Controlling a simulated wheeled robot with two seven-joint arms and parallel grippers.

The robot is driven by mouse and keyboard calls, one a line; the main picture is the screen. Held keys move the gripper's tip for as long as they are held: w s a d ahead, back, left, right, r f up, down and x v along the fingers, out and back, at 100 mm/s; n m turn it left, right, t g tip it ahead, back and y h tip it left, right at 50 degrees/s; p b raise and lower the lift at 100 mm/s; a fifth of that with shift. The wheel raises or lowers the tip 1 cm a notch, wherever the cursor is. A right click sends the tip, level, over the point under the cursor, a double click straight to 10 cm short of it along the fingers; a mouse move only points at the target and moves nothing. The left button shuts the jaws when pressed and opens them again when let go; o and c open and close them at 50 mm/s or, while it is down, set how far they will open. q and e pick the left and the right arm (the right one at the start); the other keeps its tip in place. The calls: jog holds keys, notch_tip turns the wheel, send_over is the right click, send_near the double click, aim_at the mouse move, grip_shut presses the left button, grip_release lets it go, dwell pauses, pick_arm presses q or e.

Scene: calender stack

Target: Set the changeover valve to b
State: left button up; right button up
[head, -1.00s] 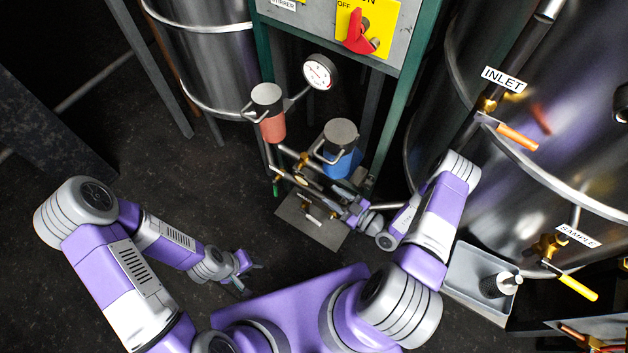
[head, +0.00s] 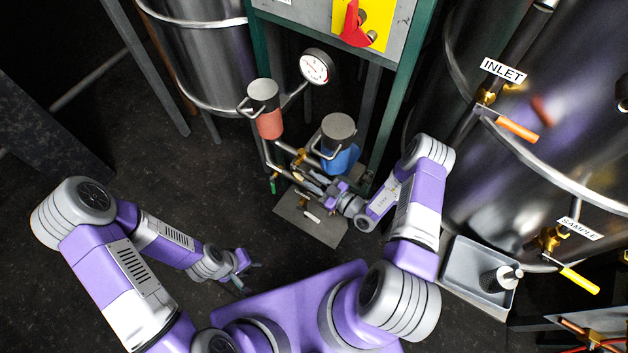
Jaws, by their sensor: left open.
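The changeover valve (head: 303,160) is brass pipework between a red-bodied canister (head: 269,124) and a blue-bodied canister (head: 340,158), low in the middle of the head view. Its handle and any position marks are too small or covered to read. My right gripper (head: 314,184) reaches in from the right, just below the blue canister, with its fingers over the lower pipework. I cannot tell whether it touches anything or how far its jaws are apart. My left gripper (head: 246,275) is open and empty, low at the left, away from the pipework.
A pressure gauge (head: 316,66) stands above the canisters. A green-framed panel with a red switch (head: 354,24) is behind. A steel tank with an orange inlet lever (head: 517,130) and a yellow sample lever (head: 579,281) stands right, with a grey tray (head: 466,256) below. Dark floor at left is free.

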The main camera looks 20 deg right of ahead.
grip_shut()
jog(key=shift+w+a+f+m+t+y+b, duration=0.2)
jog(key=shift+f+t+y+b, duration=0.55)
jog(key=shift+b, duration=0.9)
jog(key=shift+w+a+f+m+t+y+b, duration=0.15)
jog(key=shift+f+t+y+b, duration=0.25)
jog(key=shift+f+t+b, duration=0.8)
jog(key=shift+w+a+f+m+t+y+b, duration=0.15)
jog(key=shift+f+t+y+b, duration=0.4)
jog(key=shift+t+b, duration=1.05)
jog(key=shift+g+b, duration=0.45)
jog(key=shift+o, duration=1.8)
grip_release()
jog(key=shift+d, duration=0.1)
